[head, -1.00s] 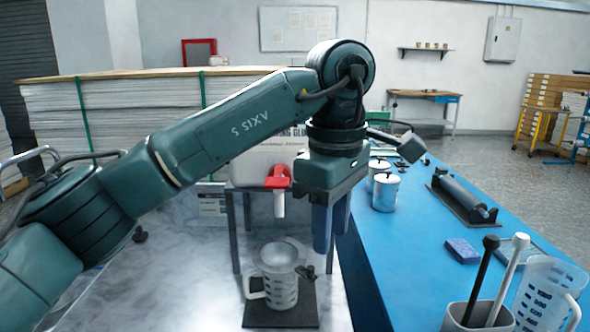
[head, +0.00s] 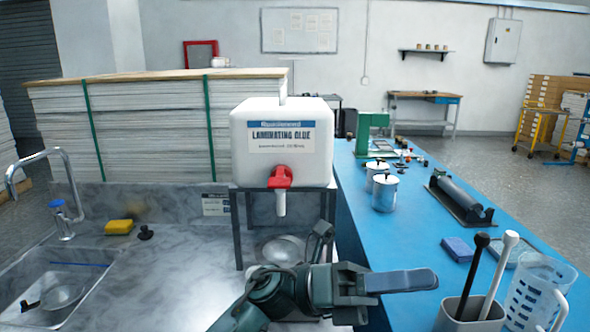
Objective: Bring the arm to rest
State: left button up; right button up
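My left arm is low at the bottom centre of the head view. Its gripper (head: 430,281) points right, over the near left part of the blue bench (head: 405,240). One broad grey finger shows from the side; the other finger and any gap are hidden. I see nothing held. The arm covers most of the jug under the dispenser; the metal funnel (head: 284,247) on top still shows in part. The white laminating glue container (head: 283,150) with its red tap (head: 280,178) stands upright behind the arm, clear of it. My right gripper is not in view.
A grey holder (head: 470,314) with two handled tools and a clear measuring jug (head: 540,288) stand right of the gripper. A sink (head: 60,285) is at left.

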pick_arm(q)
jog(key=w+a+f+n+t+y, duration=0.45)
jog(key=a+f+n+t, duration=0.4)
jog(key=n+t, duration=0.7)
jog(key=w+a+f+n+t+y, duration=0.4)
jog(key=a+f+n+t, duration=0.45)
jog(key=n, duration=1.15)
jog(key=s+a+f+n+g+y, duration=0.3)
jog(key=s+a+f+n+y, duration=0.1)
jog(key=s+f, duration=0.4)
jog(key=s+a+f+n+g+y+p, duration=0.1)
jog(key=s+a+f+n+y, duration=0.4)
jog(key=f, duration=0.8)
jog(key=s+a+n+g, duration=0.1)
jog(key=s+n, duration=0.1)
jog(key=s, duration=0.1)
jog(key=shift+s+a+f+g, duration=0.2)
jog(key=shift+a+f+g, duration=0.05)
jog(key=shift+a+g, duration=0.15)
jog(key=shift+d, duration=0.2)
